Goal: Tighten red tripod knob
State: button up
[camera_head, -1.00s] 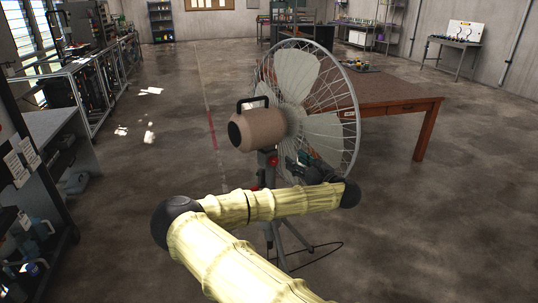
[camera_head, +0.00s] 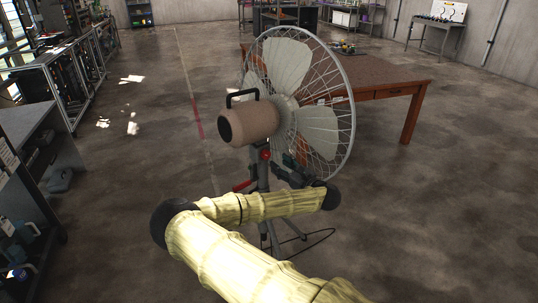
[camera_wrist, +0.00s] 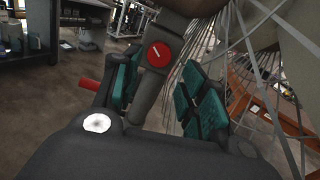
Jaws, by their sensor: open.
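The red knob (camera_head: 265,155) is on the grey tripod post under the fan's motor housing (camera_head: 248,125). In the wrist view the red knob (camera_wrist: 159,54) faces me, round, with a pale line across it. My gripper (camera_wrist: 162,82) is open, with teal pads on both sides of the post (camera_wrist: 148,97), just below the knob. I cannot tell whether a pad touches the post. In the head view my gripper (camera_head: 291,170) is beside the post, partly hidden by my arm. A red handle (camera_head: 243,186) juts left from the post, and it also shows in the wrist view (camera_wrist: 89,85).
The large wire fan cage (camera_head: 345,110) stands close to the right of my gripper. A brown table (camera_head: 385,80) is behind it. A grey bench (camera_head: 35,130) and racks line the left side. A dark cable (camera_head: 315,240) lies by the tripod's feet. Open floor surrounds the fan.

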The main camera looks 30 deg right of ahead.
aim_at(268, 155)
jog(key=w, duration=0.2)
jog(key=w+p, duration=0.1)
jog(key=w, duration=0.1)
jog(key=w+p, duration=0.1)
jog(key=w, duration=0.1)
jog(key=shift+a+r, duration=0.1)
jog(key=shift+a, duration=0.3)
jog(key=shift+w, duration=0.7)
jog(key=c, duration=0.8)
jog(key=shift+o, duration=0.2)
jog(key=shift+f+m+b, duration=0.25)
jog(key=shift+m+b, duration=0.5)
jog(key=shift+m, duration=0.15)
jog(key=shift+r+m+b, duration=0.15)
jog(key=shift+m+b, duration=0.15)
jog(key=shift+m, duration=0.3)
jog(key=o, duration=0.8)
jog(key=shift+c, duration=0.2)
